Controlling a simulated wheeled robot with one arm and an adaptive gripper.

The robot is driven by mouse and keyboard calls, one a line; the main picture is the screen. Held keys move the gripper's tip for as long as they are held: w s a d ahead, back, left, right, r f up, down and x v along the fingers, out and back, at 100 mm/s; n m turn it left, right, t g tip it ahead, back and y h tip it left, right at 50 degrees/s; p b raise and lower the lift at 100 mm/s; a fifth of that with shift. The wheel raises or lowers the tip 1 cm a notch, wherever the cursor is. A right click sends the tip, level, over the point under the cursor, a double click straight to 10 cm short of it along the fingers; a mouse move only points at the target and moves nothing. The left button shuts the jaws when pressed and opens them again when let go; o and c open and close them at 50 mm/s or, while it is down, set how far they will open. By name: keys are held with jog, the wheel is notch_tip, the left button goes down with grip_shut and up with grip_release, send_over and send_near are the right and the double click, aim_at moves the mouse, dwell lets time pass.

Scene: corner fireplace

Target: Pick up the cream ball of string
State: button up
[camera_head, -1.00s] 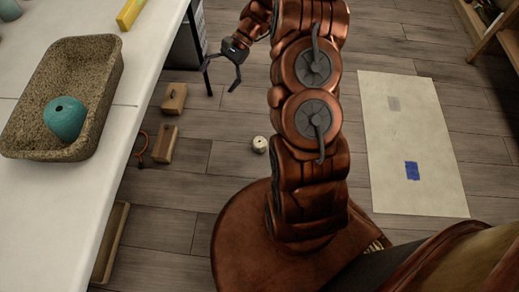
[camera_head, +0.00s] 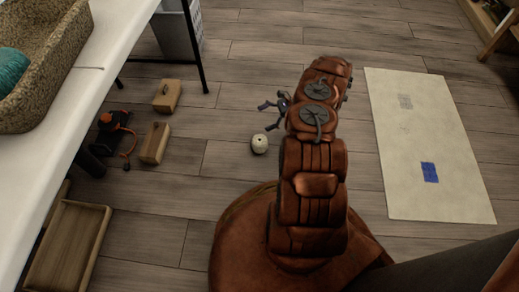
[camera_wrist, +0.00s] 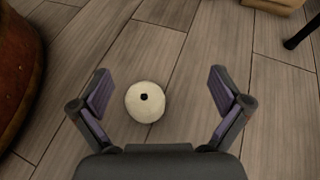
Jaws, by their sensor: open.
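The cream ball of string (camera_head: 259,144) lies on the wooden floor just left of my arm in the head view. In the wrist view the ball (camera_wrist: 145,101) shows a dark hole facing the camera. My gripper (camera_head: 265,104) is open above the floor near the ball. In the wrist view my gripper (camera_wrist: 163,90) has its fingers spread wide, with the ball seen between them, nearer the left finger. No contact with the ball shows.
Wooden blocks (camera_head: 156,143) and a dark tool with an orange cord (camera_head: 116,121) lie on the floor left of the ball. A white table (camera_head: 97,80) stands further left. An open wooden tray (camera_head: 69,247) sits below it. A pale mat (camera_head: 425,125) lies right.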

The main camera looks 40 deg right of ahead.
aim_at(265, 142)
jog(key=s+d+f+m+b, duration=0.1)
jog(key=f, duration=0.3)
jog(key=s+d+f+t+b, duration=0.1)
jog(key=s+f, duration=0.1)
jog(key=f, duration=0.2)
jog(key=s+d+f+m+b, duration=0.1)
jog(key=f, duration=0.3)
jog(key=shift+s+d+f+m+t, duration=0.1)
jog(key=shift+s+m+t, duration=0.15)
jog(key=shift+m+t, duration=0.05)
jog(key=shift+b+x, duration=0.95)
jog(key=shift+x, duration=0.65)
jog(key=shift+b+x, duration=0.75)
jog(key=shift+x, duration=0.3)
jog(key=shift+w+a+f+b, duration=0.1)
jog(key=shift+a+b, duration=0.15)
jog(key=shift+a, duration=0.3)
jog(key=shift+w+a+f+b, duration=0.15)
jog(key=shift+a+b, duration=0.1)
jog(key=shift+a, duration=0.25)
jog(key=c, duration=1.2)
jog(key=shift+r, duration=0.15)
